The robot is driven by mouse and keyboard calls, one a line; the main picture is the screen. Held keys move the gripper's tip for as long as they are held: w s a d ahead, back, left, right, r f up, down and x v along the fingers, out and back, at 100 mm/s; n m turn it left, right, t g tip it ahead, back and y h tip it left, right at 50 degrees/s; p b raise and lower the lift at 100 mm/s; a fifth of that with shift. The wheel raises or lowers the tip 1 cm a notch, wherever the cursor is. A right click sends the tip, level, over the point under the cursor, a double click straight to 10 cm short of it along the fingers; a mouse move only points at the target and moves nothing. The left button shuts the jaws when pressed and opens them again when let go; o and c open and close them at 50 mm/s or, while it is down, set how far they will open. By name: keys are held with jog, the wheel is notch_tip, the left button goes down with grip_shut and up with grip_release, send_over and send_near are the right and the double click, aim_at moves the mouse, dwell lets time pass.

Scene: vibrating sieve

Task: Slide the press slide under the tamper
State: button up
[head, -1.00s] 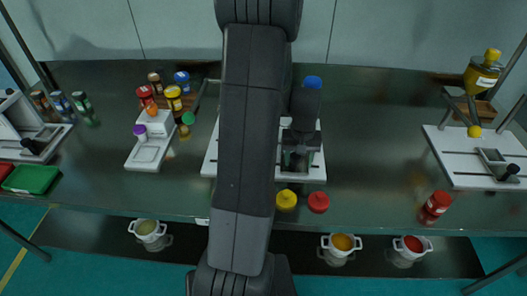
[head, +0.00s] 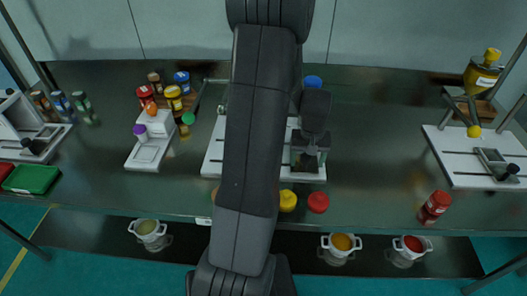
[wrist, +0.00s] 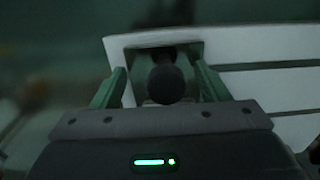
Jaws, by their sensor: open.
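A dark round knob (wrist: 166,82), apparently the press slide's handle, shows in the wrist view in front of a cutout in a white base plate (wrist: 130,42). My gripper (wrist: 158,70) is open, with one green finger on each side of the knob. I cannot tell whether either finger touches it. In the head view my gripper (head: 308,155) is low over the right part of the middle white base (head: 213,158). My arm hides much of that base, and I cannot make out the tamper or the slide's body.
Yellow (head: 288,200) and red (head: 318,202) round caps stand at the bench's front edge. A white unit (head: 152,143) and several jars are at left. A slotted white station (head: 465,150) and a red bottle (head: 434,206) are at right.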

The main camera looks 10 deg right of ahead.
jog(key=o, duration=0.6)
jog(key=shift+r, duration=0.1)
notch_tip(320, 180, up, 9)
jog(key=p, duration=0.6)
jog(key=shift+p, duration=0.35)
jog(key=shift+f, duration=0.2)
notch_tip(320, 180, down, 9)
jog(key=b, duration=0.7)
jog(key=shift+a+r, duration=0.1)
jog(key=shift+a, duration=0.1)
